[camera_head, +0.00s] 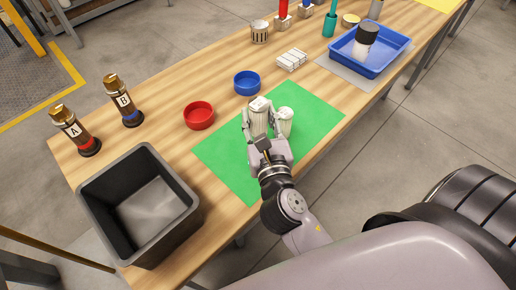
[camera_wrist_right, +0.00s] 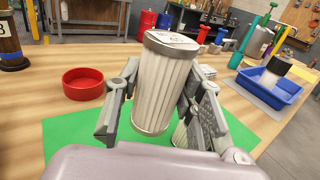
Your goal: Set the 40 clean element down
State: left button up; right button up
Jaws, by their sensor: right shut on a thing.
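My right gripper (camera_head: 259,128) is shut on a white pleated filter element (camera_wrist_right: 163,85) with grey end rims and a label on top, too small to read. The element also shows in the head view (camera_head: 258,115), over the green mat (camera_head: 222,157). It stands roughly upright, leaning slightly in the wrist view. I cannot tell whether its base touches the mat. A second white pleated element (camera_head: 286,117) is just to its right on the mat, partly hidden by the gripper finger in the wrist view. My left gripper is not in view.
A red bowl (camera_head: 199,115) and a blue bowl (camera_head: 247,83) are beyond the mat. A dark grey bin (camera_head: 180,237) and bottles A (camera_head: 75,132) and B (camera_head: 123,102) are left. A blue tray (camera_head: 398,50) with a black-capped jar is right. The mat's left part is bare.

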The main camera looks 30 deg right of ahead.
notch_tip(320, 180, down, 6)
jog(key=shift+f+b, duration=0.2)
jog(key=shift+b, duration=0.95)
notch_tip(320, 180, down, 4)
jog(key=shift+f+b, duration=0.1)
jog(key=shift+b, duration=1.05)
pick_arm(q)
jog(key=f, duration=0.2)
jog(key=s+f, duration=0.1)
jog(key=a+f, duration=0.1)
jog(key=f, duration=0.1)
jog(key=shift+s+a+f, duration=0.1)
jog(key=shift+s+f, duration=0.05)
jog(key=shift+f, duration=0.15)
pick_arm(e)
jog(key=shift+f, duration=0.25)
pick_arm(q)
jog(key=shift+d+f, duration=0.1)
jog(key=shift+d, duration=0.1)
pick_arm(e)
jog(key=o, duration=1.2)
